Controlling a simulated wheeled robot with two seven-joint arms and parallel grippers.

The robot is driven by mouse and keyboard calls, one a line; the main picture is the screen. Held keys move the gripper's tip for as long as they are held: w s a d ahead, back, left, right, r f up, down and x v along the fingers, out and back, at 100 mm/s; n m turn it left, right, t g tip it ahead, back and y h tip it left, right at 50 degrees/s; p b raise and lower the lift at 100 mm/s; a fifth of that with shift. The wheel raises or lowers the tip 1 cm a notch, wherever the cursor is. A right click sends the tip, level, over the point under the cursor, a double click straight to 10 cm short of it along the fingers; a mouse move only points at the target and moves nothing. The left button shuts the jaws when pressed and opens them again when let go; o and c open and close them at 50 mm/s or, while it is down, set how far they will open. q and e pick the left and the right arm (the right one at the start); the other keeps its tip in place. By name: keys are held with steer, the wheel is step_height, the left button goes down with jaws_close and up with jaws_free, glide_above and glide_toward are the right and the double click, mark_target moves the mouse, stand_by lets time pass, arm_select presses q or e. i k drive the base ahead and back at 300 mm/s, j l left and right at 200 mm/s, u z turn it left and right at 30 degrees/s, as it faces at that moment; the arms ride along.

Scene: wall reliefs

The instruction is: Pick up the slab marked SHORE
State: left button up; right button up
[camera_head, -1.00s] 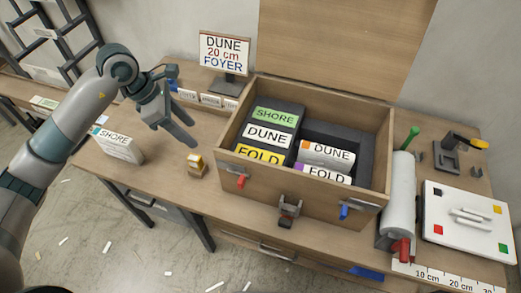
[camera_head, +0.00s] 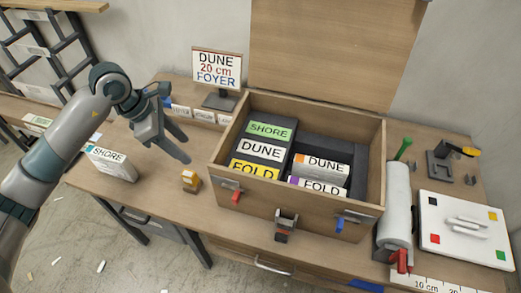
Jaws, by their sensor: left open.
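A white slab marked SHORE (camera_head: 113,164) stands on the bench top at the left, its label face toward me, with a small blue patch at the label's left end. My left gripper (camera_head: 183,149) is open and empty, up and to the right of that slab and apart from it. Its fingers point down and to the right, toward the open wooden box. In the box (camera_head: 310,212), a dark holder carries a green SHORE label (camera_head: 270,131), a white DUNE label and a yellow FOLD label. Beside it are white slabs marked DUNE (camera_head: 324,166) and FOLD (camera_head: 318,187). My right gripper is out of view.
A sign (camera_head: 216,68) reading DUNE 20 cm FOYER stands behind. A white roll (camera_head: 396,205) and a white lidded panel (camera_head: 463,228) lie right of the box. The bench's front left is clear.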

mark_target(119, 165)
steer(key=u, duration=1.3)
